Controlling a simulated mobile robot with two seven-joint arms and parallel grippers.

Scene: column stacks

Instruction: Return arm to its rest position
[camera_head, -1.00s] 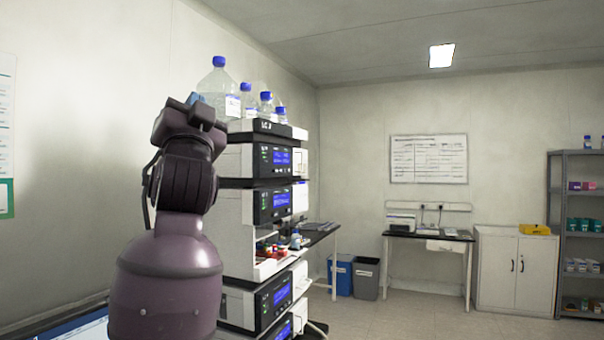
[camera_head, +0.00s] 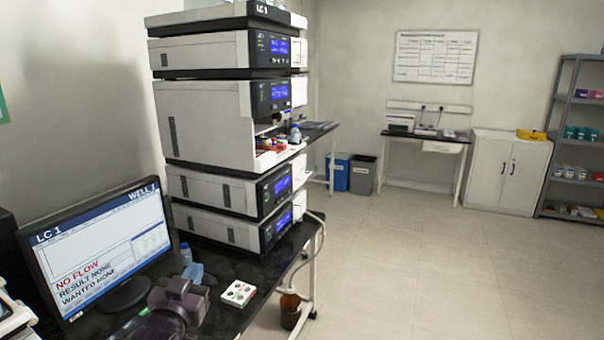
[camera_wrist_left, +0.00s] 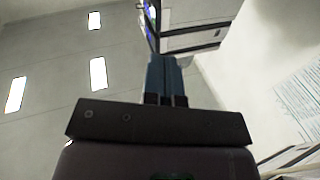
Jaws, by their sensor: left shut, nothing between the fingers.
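My left gripper (camera_head: 196,272) is low over the black bench in the head view, between the monitor and a small white block. Its blue fingers are together in the left wrist view (camera_wrist_left: 165,78), with nothing between them. That view looks up at the ceiling and the side of the instrument stack. My right gripper is in neither view.
The LC 1 stack (camera_head: 208,125) stands at the back of the bench (camera_head: 218,318). The monitor (camera_head: 100,250) is at the left, reading NO FLOW. A brown bottle (camera_head: 290,310) stands below. Open floor lies to the right.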

